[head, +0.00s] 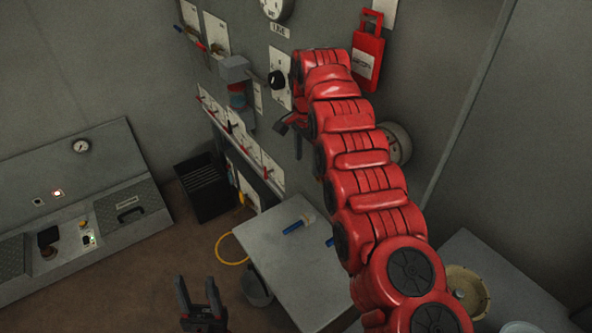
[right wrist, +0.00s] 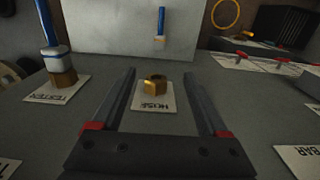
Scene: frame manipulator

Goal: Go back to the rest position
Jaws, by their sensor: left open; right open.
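My right arm (head: 355,160) is raised and stretches up toward the wall panel in the head view. Its gripper (head: 292,128) is partly hidden by the arm there. In the right wrist view my right gripper (right wrist: 160,74) is open and empty, its two dark fingers spread. Between them, beyond the palm, a brass nut (right wrist: 154,84) sits on a white label on the grey panel. I cannot tell how far it is from the fingers. My left gripper (head: 198,290) is low at the bottom of the head view, pointing up, open and empty.
The grey wall panel (head: 228,110) carries levers, a black knob (head: 277,80) and a red lockout tag (head: 368,55). A grey table (head: 295,265) with a blue-handled brush (head: 297,225) stands below.

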